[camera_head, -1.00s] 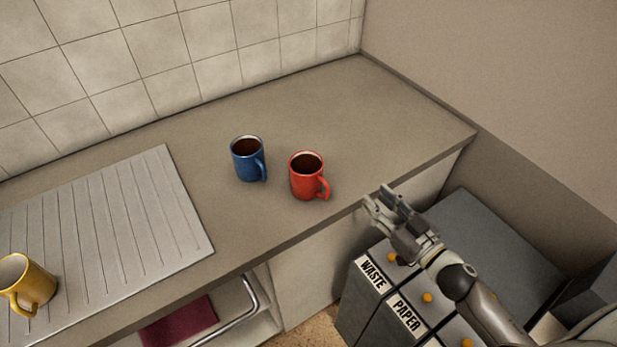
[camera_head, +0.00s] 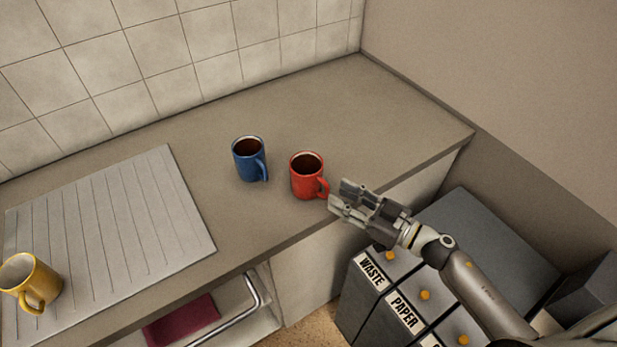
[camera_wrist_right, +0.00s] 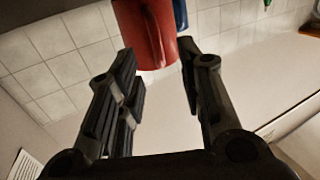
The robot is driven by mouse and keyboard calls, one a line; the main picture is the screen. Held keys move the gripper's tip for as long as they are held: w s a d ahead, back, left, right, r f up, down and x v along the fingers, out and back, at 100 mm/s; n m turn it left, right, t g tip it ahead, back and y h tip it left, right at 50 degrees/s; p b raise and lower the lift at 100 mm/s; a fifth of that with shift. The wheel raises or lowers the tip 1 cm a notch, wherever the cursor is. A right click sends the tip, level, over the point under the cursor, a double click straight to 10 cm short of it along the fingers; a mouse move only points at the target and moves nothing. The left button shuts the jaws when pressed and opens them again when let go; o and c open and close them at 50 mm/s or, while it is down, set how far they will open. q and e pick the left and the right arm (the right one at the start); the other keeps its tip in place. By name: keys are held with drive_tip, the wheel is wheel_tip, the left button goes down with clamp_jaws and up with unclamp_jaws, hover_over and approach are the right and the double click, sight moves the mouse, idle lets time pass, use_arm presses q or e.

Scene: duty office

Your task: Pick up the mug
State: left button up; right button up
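A red mug (camera_head: 306,177) with dark liquid stands upright on the counter, its handle towards my right gripper. A blue mug (camera_head: 248,160), also with dark liquid, stands just left of it. A yellow mug (camera_head: 30,284) stands on the drainboard at the far left. My right gripper (camera_head: 338,199) is open and empty, its fingertips close to the red mug's handle. In the right wrist view the red mug (camera_wrist_right: 146,32) and its handle lie ahead between the open fingers (camera_wrist_right: 158,75), with a bit of the blue mug (camera_wrist_right: 180,14) behind. My left gripper is not in view.
The grey counter (camera_head: 330,100) is clear behind and right of the mugs. The ribbed drainboard (camera_head: 110,235) lies to the left, the tiled wall behind. Labelled waste bins (camera_head: 440,255) stand below my right arm. A metal rail (camera_head: 235,322) runs under the counter edge.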

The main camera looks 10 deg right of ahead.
sight(327, 190)
drive_tip(key=x, duration=0.2)
drive_tip(key=p+x, duration=0.1)
drive_tip(key=x, duration=0.1)
drive_tip(key=shift+w+a+f, duration=0.2)
drive_tip(key=shift+w+a, duration=0.1)
drive_tip(key=shift+c, duration=0.4)
clamp_jaws()
drive_tip(key=shift+r, duration=0.1)
